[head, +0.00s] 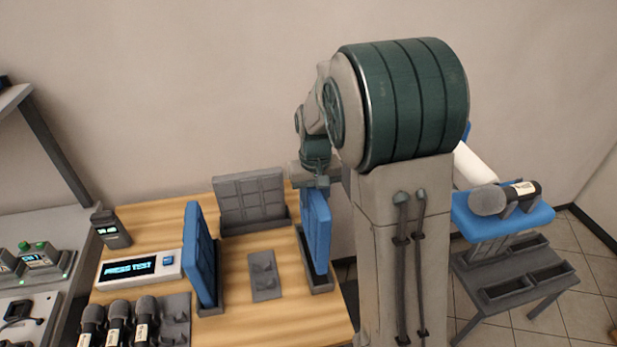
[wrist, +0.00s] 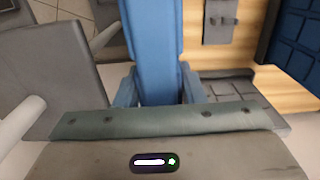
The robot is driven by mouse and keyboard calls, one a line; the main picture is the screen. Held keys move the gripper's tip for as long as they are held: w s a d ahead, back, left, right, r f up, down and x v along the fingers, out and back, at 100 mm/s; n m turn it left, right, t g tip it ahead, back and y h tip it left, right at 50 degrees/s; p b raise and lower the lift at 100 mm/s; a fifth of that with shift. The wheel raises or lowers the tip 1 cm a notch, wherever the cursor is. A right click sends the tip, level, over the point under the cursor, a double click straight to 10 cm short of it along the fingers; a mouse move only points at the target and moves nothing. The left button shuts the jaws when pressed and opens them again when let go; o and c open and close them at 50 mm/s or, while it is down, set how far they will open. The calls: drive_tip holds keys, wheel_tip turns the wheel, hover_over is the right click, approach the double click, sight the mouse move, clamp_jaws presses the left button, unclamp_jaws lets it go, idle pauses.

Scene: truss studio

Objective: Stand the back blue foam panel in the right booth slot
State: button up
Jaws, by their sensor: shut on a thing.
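My gripper (head: 315,188) is shut on the top edge of a blue foam panel (head: 318,232). The panel is upright, with its lower edge at the right booth slot (head: 318,286), a dark grey trough on the table's right side. The lower edge appears to lie between the trough walls; I cannot tell whether it rests on the bottom. In the wrist view the held panel (wrist: 152,45) runs up from between the fingers. Another blue panel (head: 199,255) stands upright in the left slot (head: 211,308). A grey panel (head: 248,198) stands in the back slot (head: 255,227).
A small grey bracket plate (head: 264,276) lies between the side panels. A "PRESS TEST" display box (head: 140,268) and several microphones (head: 118,325) are at the left. Right of my column, a side table (head: 535,312) has grey trays and a blue-topped stand (head: 540,216) bearing a microphone.

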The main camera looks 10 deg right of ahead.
sight(315, 190)
drive_tip(key=shift+w+a+f, duration=0.1)
drive_tip(key=shift+w+f, duration=0.05)
drive_tip(key=shift+w, duration=0.05)
drive_tip(key=shift+s+f+b, duration=0.1)
drive_tip(key=shift+f+b, duration=2.05)
drive_tip(key=shift+f, duration=0.55)
drive_tip(key=shift+s+f+b, duration=0.15)
drive_tip(key=shift+f+b, duration=0.35)
drive_tip(key=shift+f, duration=0.15)
drive_tip(key=o, duration=1)
drive_tip(key=shift+r, duration=0.1)
drive_tip(key=shift+r, duration=0.1)
drive_tip(key=shift+r+p, duration=4.05)
drive_tip(key=shift+r, duration=1.4)
